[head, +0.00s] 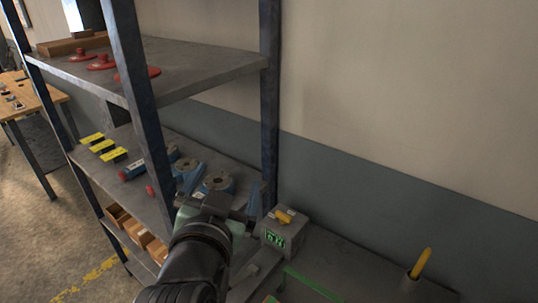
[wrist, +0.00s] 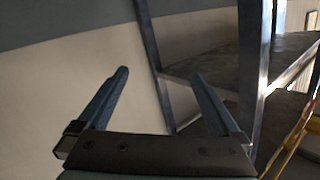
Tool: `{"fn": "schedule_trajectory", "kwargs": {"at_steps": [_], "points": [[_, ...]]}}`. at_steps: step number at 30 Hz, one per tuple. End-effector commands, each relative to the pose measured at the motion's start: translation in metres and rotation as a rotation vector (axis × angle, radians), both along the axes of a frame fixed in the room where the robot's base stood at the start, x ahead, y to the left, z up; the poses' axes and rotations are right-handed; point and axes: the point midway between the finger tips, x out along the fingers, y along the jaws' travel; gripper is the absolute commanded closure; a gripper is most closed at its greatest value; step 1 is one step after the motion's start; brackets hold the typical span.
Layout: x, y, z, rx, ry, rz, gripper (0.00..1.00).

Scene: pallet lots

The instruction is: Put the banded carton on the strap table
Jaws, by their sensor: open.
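My gripper (wrist: 160,74) is open, with its two blue fingers apart and nothing between them in the wrist view. In the head view my gripper (head: 222,185) is in front of the middle shelf, near the rack's right post. No carton with a clear band shows. Several small brown open-topped boxes (head: 140,232) sit on the low shelf, and my arm is close to their right. I cannot tell whether any is the banded carton. A wooden table (head: 40,97) stands at the far left; I cannot tell whether it is the strap table.
The rack's top shelf (head: 200,62) holds red-based items (head: 101,62). The middle shelf has yellow-topped blocks (head: 102,146) and blue parts (head: 188,167). A grey box with a green display (head: 284,232) and a holder with a yellow tool (head: 420,264) stand at right.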

Motion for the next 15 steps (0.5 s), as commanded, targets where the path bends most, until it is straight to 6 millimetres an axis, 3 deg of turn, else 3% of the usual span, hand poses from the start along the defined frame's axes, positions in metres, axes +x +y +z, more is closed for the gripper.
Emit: {"fn": "schedule_trajectory", "kwargs": {"at_steps": [1, 3, 6, 10, 12, 15], "points": [[-0.002, -0.013, 0.057, -0.022, -0.14, 0.011, 0.0], [-0.015, -0.028, 0.125, -0.075, -0.322, 0.024, 0.0], [-0.049, -0.046, 0.208, -0.161, -0.561, 0.012, 0.0], [-0.098, -0.062, 0.28, -0.264, -0.797, -0.026, 0.0], [-0.119, -0.067, 0.302, -0.303, -0.879, -0.046, 0.0], [-0.136, -0.07, 0.318, -0.336, -0.942, -0.062, 0.0]]}}
